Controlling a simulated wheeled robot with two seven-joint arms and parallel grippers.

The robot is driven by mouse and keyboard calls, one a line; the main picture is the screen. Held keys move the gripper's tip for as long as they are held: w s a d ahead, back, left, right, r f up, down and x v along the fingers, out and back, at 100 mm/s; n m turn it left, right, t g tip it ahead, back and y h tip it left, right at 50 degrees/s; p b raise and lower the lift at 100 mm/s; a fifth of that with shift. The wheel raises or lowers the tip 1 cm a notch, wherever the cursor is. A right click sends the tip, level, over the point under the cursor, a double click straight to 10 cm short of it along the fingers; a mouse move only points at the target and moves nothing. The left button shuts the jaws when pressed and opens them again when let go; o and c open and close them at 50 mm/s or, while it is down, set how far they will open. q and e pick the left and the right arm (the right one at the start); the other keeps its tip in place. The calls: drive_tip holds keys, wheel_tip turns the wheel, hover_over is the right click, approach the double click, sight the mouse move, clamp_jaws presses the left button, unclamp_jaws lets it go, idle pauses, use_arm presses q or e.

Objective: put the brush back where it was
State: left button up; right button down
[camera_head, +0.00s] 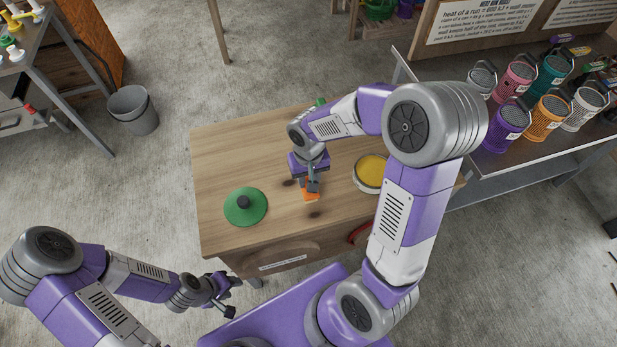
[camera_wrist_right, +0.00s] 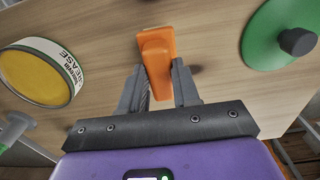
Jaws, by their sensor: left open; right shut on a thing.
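The brush (camera_head: 311,195) shows as an orange piece at my right gripper (camera_head: 312,186), over the wooden table top. In the right wrist view, the orange brush (camera_wrist_right: 156,58) sits between the two fingers of my right gripper (camera_wrist_right: 159,88), which is shut on it. I cannot make out its bristles clearly, nor whether it touches the wood. My left gripper (camera_head: 222,294) is open and empty, low at the left, off the table's front edge.
On the wooden table (camera_head: 225,160), a green lid (camera_head: 245,218) with a dark knob lies left of the brush. A round tin (camera_head: 371,187) with a yellow top stands to its right. Several coloured canisters stand on the right bench (camera_head: 480,170). A grey bucket (camera_head: 133,110) stands on the floor.

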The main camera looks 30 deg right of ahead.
drive_tip(key=shift+r, duration=0.1)
drive_tip(key=c, duration=0.8)
unclamp_jaws()
wheel_tip(320, 180, up, 12)
drive_tip(key=p, duration=0.3)
